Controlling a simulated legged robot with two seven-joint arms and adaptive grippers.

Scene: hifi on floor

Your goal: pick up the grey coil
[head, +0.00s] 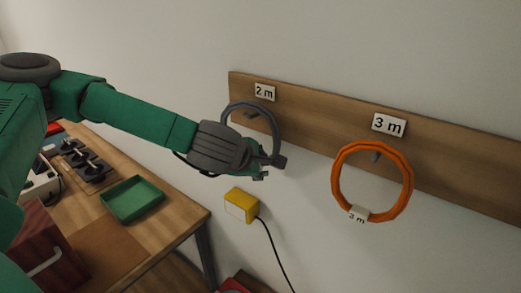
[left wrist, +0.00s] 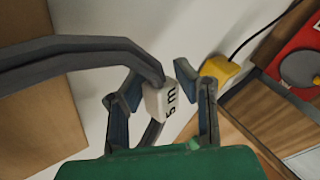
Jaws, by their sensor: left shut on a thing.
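The grey coil (head: 277,127) is at the wall board below the "2 m" label (head: 264,92), with its ring around a peg. I cannot tell whether it still rests on that peg. My left gripper (head: 268,165) is shut on the lower right part of the coil. In the left wrist view the grey coil (left wrist: 75,48) runs in from the left to between the fingers of my left gripper (left wrist: 160,85). The coil's white tag (left wrist: 162,101) sits between the fingers, its writing turned. My right gripper is not in view.
An orange coil (head: 408,185) hangs on the wooden board (head: 464,172) to the right, under a "3 m" label (head: 389,124). A yellow box (head: 240,206) with a black cable is on the wall below. A table (head: 180,217) at left holds a green tray (head: 133,211).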

